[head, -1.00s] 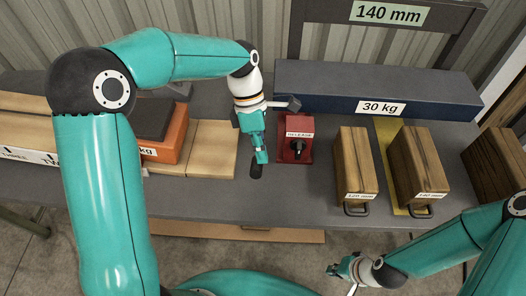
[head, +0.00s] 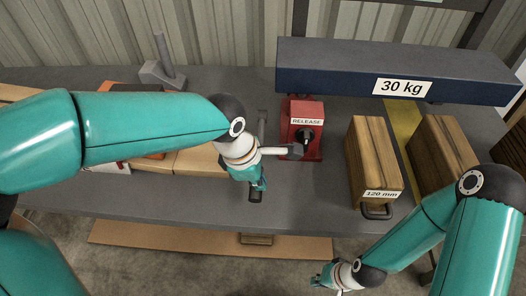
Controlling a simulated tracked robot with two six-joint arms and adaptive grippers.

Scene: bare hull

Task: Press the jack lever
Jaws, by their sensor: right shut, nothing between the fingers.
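The red jack box (head: 305,113) with a RELEASE label and a black knob stands at the table's middle, in front of the dark blue 30 kg beam (head: 330,80). A grey lever (head: 262,124) shows to its left, and a black grip (head: 255,195) shows nearer the front edge. My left gripper (head: 258,182) points down over this grip, close to or touching it; its fingers overlap the grip, so I cannot tell whether they are open or shut. My wrist hides the lever's middle. My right gripper (head: 324,280) is shut and empty, low in front of the table.
A wooden 120 mm block (head: 372,150) with a handle stands right of the jack, and another wooden block (head: 442,148) stands beyond a yellow strip (head: 403,125). A grey block with a post (head: 163,72) stands at the back left. Wooden boards (head: 195,160) lie behind my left arm.

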